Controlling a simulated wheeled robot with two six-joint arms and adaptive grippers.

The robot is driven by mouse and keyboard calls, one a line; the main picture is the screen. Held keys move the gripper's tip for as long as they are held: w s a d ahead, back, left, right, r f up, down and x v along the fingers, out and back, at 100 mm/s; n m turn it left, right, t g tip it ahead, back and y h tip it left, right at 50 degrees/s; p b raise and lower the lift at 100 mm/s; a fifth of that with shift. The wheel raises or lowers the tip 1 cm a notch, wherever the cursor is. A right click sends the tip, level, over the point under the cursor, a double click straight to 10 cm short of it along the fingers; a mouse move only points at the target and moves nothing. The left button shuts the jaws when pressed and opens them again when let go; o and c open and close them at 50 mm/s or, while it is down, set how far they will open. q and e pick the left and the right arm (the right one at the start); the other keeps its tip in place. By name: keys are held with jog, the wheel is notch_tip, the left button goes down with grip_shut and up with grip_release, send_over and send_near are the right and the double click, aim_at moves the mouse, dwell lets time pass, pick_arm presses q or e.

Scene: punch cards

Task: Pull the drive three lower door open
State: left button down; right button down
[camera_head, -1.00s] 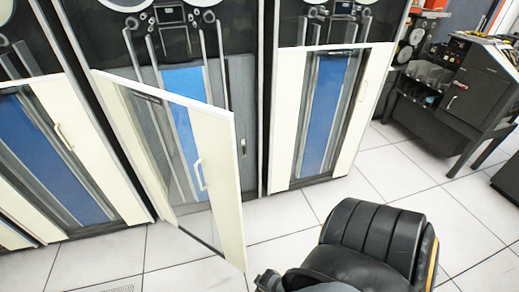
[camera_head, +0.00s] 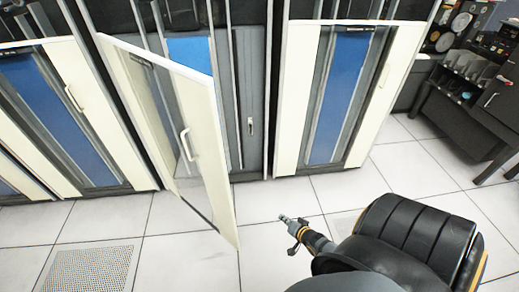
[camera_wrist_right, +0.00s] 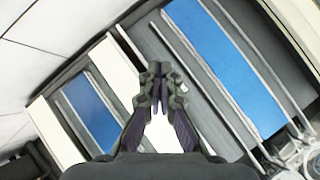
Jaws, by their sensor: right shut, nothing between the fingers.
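A lower drive door (camera_head: 205,150), with a cream frame and clear pane, stands swung out from the middle cabinet, hinged at its left. Its pale handle (camera_head: 187,145) is near the free edge. I cannot read which drive number it is. My right gripper (camera_head: 283,218) is shut and empty, to the right of the door's free edge and apart from it. In the right wrist view the closed fingers (camera_wrist_right: 158,70) point toward the cabinets, with nothing held. My left gripper is not in view.
Closed lower doors stand to the right (camera_head: 401,90) and left (camera_head: 85,115). The opened cabinet shows a blue panel (camera_head: 188,49) and a small latch (camera_head: 250,125). A dark desk machine (camera_head: 495,95) stands at far right. The tiled floor (camera_head: 150,215) in front is clear.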

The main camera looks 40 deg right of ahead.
jog(key=w+r+m+t+y+b, duration=0.1)
jog(key=w+r+m+t, duration=0.25)
jog(key=r, duration=0.55)
jog(key=w+r+m+t+y+b, duration=0.1)
jog(key=w+r+m+t, duration=0.3)
jog(key=r, duration=0.6)
jog(key=w+b, duration=0.4)
jog(key=w, duration=0.8)
jog(key=shift+n+g, duration=0.35)
jog(key=a, duration=0.1)
jog(key=s+a+p, duration=0.2)
jog(key=a, duration=0.1)
jog(key=shift+f, duration=0.2)
